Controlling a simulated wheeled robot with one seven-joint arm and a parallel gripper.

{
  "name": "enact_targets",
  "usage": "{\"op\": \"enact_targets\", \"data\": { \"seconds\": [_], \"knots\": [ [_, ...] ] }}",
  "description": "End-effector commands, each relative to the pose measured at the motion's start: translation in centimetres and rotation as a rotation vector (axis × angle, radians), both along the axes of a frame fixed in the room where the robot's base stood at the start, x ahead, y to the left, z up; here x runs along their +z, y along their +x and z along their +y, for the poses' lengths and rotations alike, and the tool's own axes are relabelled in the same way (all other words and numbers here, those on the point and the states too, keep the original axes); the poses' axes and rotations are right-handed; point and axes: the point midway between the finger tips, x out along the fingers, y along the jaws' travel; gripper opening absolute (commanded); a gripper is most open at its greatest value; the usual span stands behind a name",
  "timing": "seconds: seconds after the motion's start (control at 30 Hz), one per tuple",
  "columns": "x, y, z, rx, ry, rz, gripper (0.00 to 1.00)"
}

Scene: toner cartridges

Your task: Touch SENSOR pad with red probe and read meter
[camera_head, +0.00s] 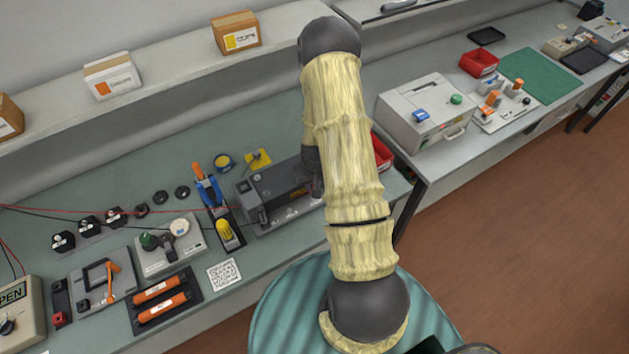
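The meter (25,318) stands at the lower left edge, partly cut off. Its display ends in "PEN" and a dark knob sits below it. A dark grey toner cartridge (275,190) lies on the bench left of my arm, its right part hidden behind the arm. A red lead (100,211) runs from the left edge toward the cartridge area. I cannot make out the red probe at its end or the SENSOR pad. My arm reaches up, bends at the top and comes down behind itself by the cartridge. My gripper's fingers are hidden or too small to tell.
A blue-and-orange tool in a stand (207,185) and a yellow-capped item (226,232) stand left of the cartridge. A black tray (190,285) holds orange-handled tools. A grey box (425,110) and red bins are at the right. A patterned card (224,274) lies near the front edge.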

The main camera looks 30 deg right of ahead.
Motion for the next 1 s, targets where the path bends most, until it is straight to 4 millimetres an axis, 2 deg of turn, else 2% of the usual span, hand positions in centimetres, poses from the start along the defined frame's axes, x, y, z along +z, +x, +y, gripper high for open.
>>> {"op": "enact_targets", "data": {
  "seconds": [0.03,0.2,1.0],
  "knots": [
    [-0.7,-0.01,0.0,0.0,0.0,0.0,0.0],
    [-1.32,-0.02,-0.13,-0.003,0.0,0.0,0.0],
    [-1.28,-0.1,-0.18,-0.004,0.0,0.0,0.0]
  ]
}}
